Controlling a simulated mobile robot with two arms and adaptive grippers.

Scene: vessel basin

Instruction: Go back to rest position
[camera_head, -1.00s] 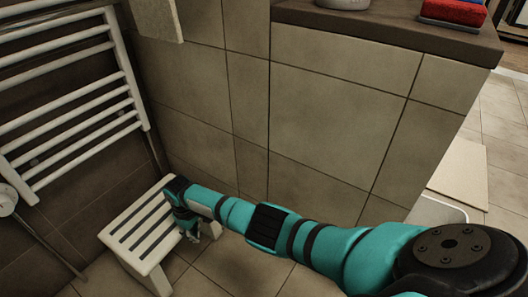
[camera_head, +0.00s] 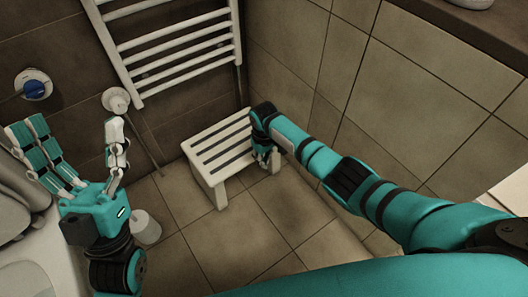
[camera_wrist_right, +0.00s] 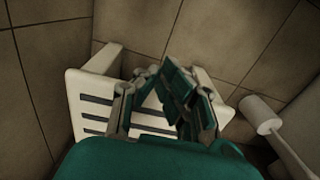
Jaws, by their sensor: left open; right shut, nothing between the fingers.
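My left gripper (camera_head: 70,128) is in the head view at the left, its fingers pointing up and spread open, with nothing between them. My right arm reaches in from the right side of the head view. Its gripper (camera_head: 271,160) hangs at the right end of a white slatted stool (camera_head: 205,155); whether it touches the stool cannot be told. In the right wrist view the right gripper's fingers (camera_wrist_right: 166,92) are drawn together, empty, in front of the stool (camera_wrist_right: 85,92), and hide part of its slats.
A white towel radiator (camera_head: 180,60) hangs on the dark tiled wall behind the stool. A white fixture is at the left edge. The tiled floor (camera_head: 245,235) in front of the stool is clear.

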